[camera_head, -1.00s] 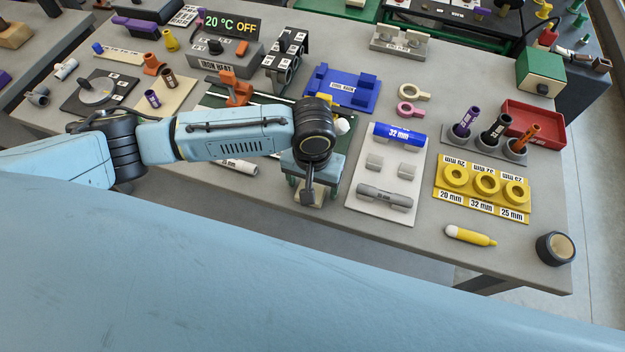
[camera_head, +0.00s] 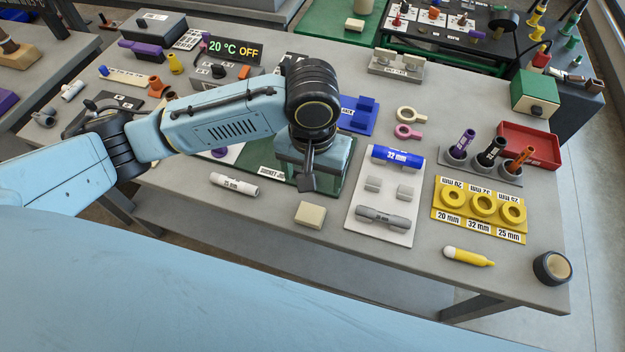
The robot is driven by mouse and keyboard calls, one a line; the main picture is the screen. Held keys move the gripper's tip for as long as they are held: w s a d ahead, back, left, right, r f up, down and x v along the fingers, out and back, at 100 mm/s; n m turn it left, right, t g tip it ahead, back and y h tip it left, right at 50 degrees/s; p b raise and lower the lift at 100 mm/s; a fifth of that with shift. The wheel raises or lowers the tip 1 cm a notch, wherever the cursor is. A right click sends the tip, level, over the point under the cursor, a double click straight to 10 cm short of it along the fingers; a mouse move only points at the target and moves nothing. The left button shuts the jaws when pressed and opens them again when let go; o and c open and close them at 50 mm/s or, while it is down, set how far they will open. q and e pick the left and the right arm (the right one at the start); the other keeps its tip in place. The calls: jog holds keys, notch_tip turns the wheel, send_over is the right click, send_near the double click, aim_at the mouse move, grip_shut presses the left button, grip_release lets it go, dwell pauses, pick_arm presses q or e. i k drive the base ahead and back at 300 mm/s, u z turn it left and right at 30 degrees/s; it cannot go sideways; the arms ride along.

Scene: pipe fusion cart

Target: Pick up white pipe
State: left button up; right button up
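The white pipe (camera_head: 235,185), a short light cylinder with a dark printed label, lies on the grey table near its front edge, left of the beige block. My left gripper (camera_head: 307,181) is above the green socket board (camera_head: 270,175), to the right of the white pipe and apart from it. Its wrist points down, and its fingers are mostly hidden by the wrist, so their opening is unclear. My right gripper is out of view.
A beige block (camera_head: 310,214) lies just in front of the gripper. To the right, a white board (camera_head: 384,230) holds a blue 32 mm pipe (camera_head: 397,157) and a grey pipe. A yellow ring holder (camera_head: 479,232) stands beyond. The table between white pipe and beige block is clear.

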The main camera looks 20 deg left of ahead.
aim_at(241, 186)
jog(key=u, duration=1.3)
